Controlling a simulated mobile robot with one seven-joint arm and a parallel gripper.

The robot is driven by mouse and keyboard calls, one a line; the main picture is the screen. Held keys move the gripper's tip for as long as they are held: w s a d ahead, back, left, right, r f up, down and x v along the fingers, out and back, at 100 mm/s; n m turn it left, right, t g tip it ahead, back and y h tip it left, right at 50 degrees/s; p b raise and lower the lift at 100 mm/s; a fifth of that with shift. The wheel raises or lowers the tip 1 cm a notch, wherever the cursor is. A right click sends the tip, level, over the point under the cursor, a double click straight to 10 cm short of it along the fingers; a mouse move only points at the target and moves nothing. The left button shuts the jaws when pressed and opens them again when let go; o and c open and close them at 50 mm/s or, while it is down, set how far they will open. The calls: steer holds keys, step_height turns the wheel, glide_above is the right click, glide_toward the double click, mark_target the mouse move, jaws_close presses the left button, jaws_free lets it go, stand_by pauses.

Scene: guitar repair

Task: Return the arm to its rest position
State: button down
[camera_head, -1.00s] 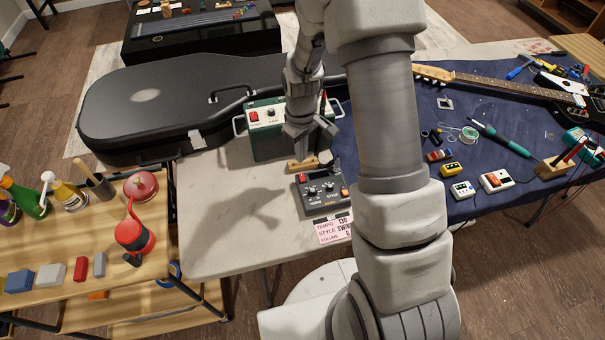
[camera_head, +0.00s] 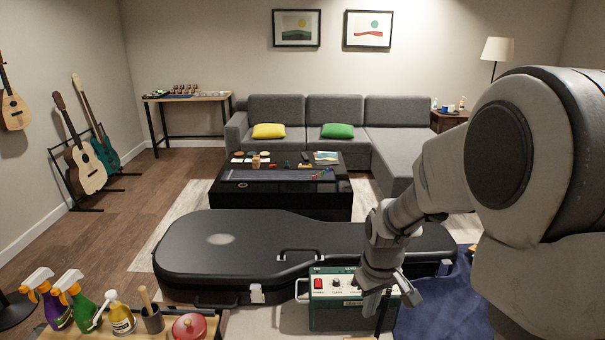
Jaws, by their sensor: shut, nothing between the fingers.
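My arm, white and grey, fills the right side of the view, its large rounded links close to the camera. My gripper (camera_head: 387,297) hangs at its end, pointing down in front of the green amplifier-like box (camera_head: 333,285) with a red switch and dials. The gripper is shut and empty. It overlaps the right part of the box in the picture; I cannot tell whether it touches it.
A black guitar case (camera_head: 240,248) lies behind the box. Spray bottles (camera_head: 78,300) and a red-lidded pot (camera_head: 189,326) stand on the wooden cart at lower left. A black coffee table (camera_head: 285,198) and a grey sofa (camera_head: 330,125) are further back. Blue cloth (camera_head: 445,305) lies at right.

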steer(key=s+r+m+t, duration=0.4)
steer(key=s+r, duration=1.3)
steer(key=s, duration=0.1)
steer(key=shift+r, duration=0.25)
steer(key=shift+f, duration=0.1)
